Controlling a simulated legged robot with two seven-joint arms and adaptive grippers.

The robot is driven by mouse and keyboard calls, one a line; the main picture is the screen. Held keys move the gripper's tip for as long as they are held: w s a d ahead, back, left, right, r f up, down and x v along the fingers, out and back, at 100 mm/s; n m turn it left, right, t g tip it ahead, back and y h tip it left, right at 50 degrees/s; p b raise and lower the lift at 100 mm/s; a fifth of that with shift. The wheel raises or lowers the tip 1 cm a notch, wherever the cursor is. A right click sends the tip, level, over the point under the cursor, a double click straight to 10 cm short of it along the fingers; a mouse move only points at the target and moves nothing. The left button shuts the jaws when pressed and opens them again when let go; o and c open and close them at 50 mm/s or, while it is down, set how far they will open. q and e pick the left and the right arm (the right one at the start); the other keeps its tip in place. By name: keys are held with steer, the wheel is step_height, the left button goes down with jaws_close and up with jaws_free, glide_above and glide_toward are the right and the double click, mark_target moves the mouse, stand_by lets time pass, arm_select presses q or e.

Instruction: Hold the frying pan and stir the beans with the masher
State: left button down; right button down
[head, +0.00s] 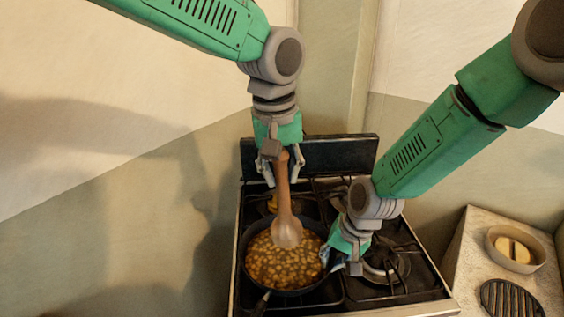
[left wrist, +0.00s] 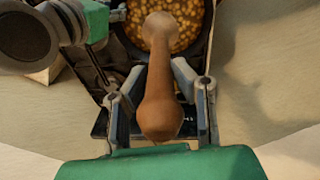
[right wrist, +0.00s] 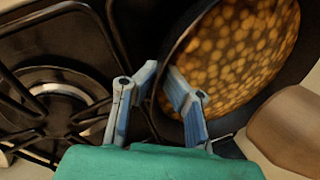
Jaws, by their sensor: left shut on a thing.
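The frying pan (head: 249,280) sits on the left side of the stove, full of beans (head: 283,265). My left gripper (head: 276,172) is above the pan, shut on the brown wooden masher (head: 286,222). The masher hangs nearly upright, its wide lower end at the beans; how deep it reaches is unclear. The left wrist view shows the masher (left wrist: 160,95) between the fingers. My right gripper (head: 333,261) is at the pan's right edge. In the right wrist view its fingers (right wrist: 161,72) straddle the rim and their tips close on it, with one finger inside the pan.
The black stove (head: 405,285) has bare burners to the right of and behind the pan. A counter (head: 470,240) at the right holds a bowl (head: 518,265) with yellowish pieces and a dark round grate (head: 508,299). A wall stands close on the left.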

arm_select(q)
step_height(320, 180, down, 2)
steer(key=shift+f, duration=0.15)
steer(key=shift+w+d+f, duration=0.1)
steer(key=shift+w+f, duration=0.05)
steer(key=shift+f, duration=1.85)
